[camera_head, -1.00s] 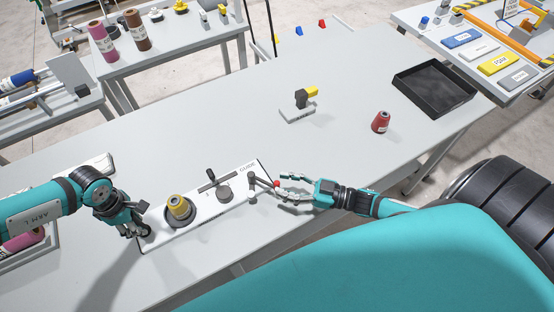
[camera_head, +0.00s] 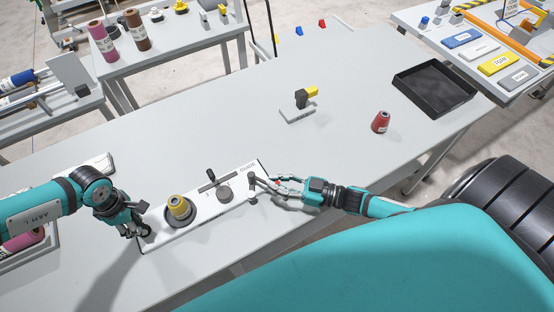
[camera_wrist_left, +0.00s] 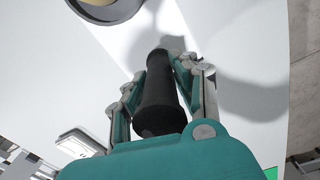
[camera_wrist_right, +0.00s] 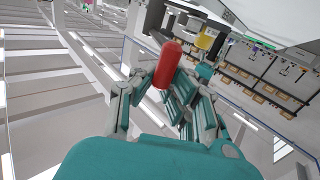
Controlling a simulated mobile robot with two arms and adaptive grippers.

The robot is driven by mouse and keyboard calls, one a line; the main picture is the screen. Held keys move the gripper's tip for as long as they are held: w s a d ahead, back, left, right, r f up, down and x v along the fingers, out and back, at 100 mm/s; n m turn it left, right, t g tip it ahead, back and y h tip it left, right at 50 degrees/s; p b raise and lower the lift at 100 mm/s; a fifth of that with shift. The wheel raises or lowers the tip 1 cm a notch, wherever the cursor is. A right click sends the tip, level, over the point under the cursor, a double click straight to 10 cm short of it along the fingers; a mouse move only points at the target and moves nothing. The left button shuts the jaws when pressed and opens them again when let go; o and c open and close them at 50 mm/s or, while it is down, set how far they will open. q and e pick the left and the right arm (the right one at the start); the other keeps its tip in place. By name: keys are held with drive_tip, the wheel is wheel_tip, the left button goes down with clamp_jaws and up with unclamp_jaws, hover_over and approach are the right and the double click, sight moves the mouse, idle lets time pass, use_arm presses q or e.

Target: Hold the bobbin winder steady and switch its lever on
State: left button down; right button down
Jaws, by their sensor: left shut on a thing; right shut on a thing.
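The bobbin winder (camera_head: 204,211) is a long white plate on the grey table, carrying a yellow spool (camera_head: 179,209), a grey dial and a grey lever (camera_head: 253,187) at its right end. My left gripper (camera_head: 141,231) is shut on the upright black handle at the winder's left end; the handle (camera_wrist_left: 159,95) shows between the fingers in the left wrist view. My right gripper (camera_head: 277,186) is shut on the lever's red knob, mostly hidden by fingers in the head view. The red knob (camera_wrist_right: 168,65) shows between the fingers in the right wrist view.
A small stand with a yellow top (camera_head: 311,92), a red spool (camera_head: 381,122) and a black tray (camera_head: 402,82) stand further back on the table. The table between them and the winder is clear. Side tables hold more spools and labelled blocks.

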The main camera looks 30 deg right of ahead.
drive_tip(key=shift+s+a+m+t+h, duration=0.25)
drive_tip(key=shift+a+m+t+h, duration=0.1)
drive_tip(key=shift+m+t+h, duration=0.2)
idle(0.6)
drive_tip(key=shift+s+a+m+t+h, duration=0.2)
drive_tip(key=shift+a+m+t+h, duration=0.3)
drive_tip(key=shift+h, duration=0.2)
drive_tip(key=shift+s+a+m+t+h, duration=0.15)
drive_tip(key=shift+a+m+t+h, duration=0.15)
drive_tip(key=shift+m+h, duration=0.3)
drive_tip(key=shift+s+a+m+t+h, duration=0.1)
drive_tip(key=shift+a+m+t+h, duration=0.6)
drive_tip(key=shift+h, duration=0.4)
drive_tip(key=shift+a+m+t+h, duration=0.35)
drive_tip(key=shift+a+m+h, duration=0.15)
drive_tip(key=shift+m+h, duration=0.4)
drive_tip(key=shift+a+n, duration=0.25)
drive_tip(key=shift+a, duration=0.75)
drive_tip(key=c, duration=1.2)
unclamp_jaws()
drive_tip(key=shift+w, duration=0.2)
drive_tip(key=shift+c, duration=0.2)
drive_tip(key=v, duration=1.2)
drive_tip(key=shift+s, duration=0.15)
